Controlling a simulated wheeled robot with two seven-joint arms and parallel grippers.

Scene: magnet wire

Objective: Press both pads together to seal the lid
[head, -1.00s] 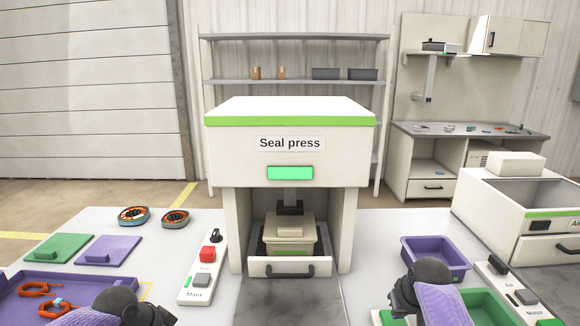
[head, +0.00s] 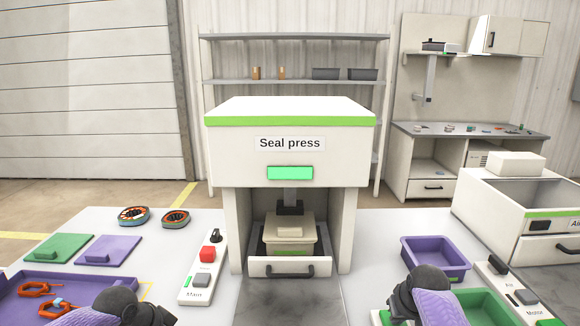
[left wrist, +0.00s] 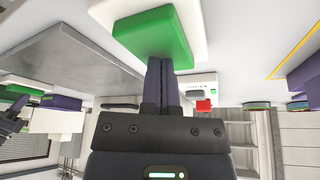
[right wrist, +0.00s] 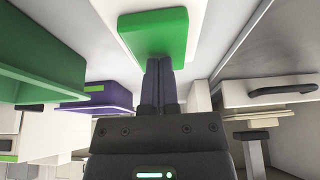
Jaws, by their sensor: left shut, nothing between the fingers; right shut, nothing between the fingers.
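The seal press (head: 290,145) stands in the middle with its green lamp lit. Inside it, a beige box with a lid (head: 289,232) sits on the drawer, under the black press head (head: 290,207). My left gripper (left wrist: 161,62) is shut and empty, its tips at a green pad (left wrist: 155,35) on a white base. My right gripper (right wrist: 158,62) is shut and empty, its tips at another green pad (right wrist: 155,30). I cannot tell whether either pad is pushed down. In the head view my wrists hide most of both pads.
A switch box labelled Main (head: 203,272) with a red button stands left of the press. A purple bin (head: 436,256) and a green bin (head: 484,306) lie right. Green and purple lids (head: 60,249) and a purple tray (head: 30,285) lie left.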

